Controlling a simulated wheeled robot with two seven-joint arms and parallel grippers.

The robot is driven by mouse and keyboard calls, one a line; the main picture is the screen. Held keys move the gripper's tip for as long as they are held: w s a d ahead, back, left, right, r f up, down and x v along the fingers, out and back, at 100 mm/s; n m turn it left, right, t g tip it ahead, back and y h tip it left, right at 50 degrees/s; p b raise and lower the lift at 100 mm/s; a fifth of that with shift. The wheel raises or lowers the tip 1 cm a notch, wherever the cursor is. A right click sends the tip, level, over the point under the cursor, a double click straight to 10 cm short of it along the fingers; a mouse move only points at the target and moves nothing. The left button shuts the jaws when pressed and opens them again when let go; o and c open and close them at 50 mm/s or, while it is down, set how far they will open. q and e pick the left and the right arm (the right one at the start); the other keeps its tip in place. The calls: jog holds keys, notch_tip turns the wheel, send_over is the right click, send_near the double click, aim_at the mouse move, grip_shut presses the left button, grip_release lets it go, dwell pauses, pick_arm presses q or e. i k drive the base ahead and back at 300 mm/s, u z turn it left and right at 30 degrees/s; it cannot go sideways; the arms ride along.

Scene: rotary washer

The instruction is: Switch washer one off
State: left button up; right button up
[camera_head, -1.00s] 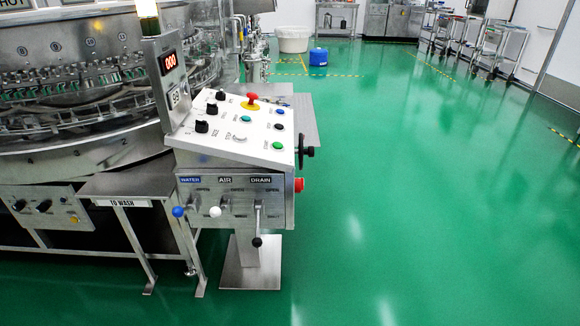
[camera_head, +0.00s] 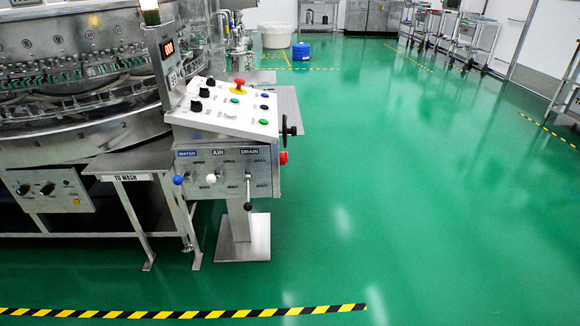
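The washer (camera_head: 75,80) is a large steel rotary machine at the left of the head view. Its control panel (camera_head: 222,115) is a tilted white board on a pedestal, with black knobs, a red emergency button (camera_head: 239,85) on yellow, and blue, green and black buttons. A red digital display (camera_head: 168,48) stands at the panel's left. Below the panel are the WATER, AIR and DRAIN levers, with a blue knob (camera_head: 178,180), a white knob (camera_head: 211,179) and a black knob (camera_head: 248,206). A red button (camera_head: 283,158) and a black handwheel are on the right side. Neither gripper shows.
A steel table (camera_head: 130,160) labelled TO WASH stands left of the pedestal. A yellow-black floor stripe (camera_head: 200,314) crosses the near floor. The green floor (camera_head: 400,180) to the right is clear. A white tub (camera_head: 276,36), a blue container (camera_head: 301,51) and carts stand far back.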

aim_at(283, 156)
jog(key=z, duration=1.45)
jog(key=i, duration=1.2)
jog(key=u, duration=1.95)
jog(key=k, duration=0.65)
jog(key=z, duration=0.4)
jog(key=i, duration=0.9)
jog(key=u, duration=0.6)
jog(key=i, duration=0.8)
jog(key=u, duration=1)
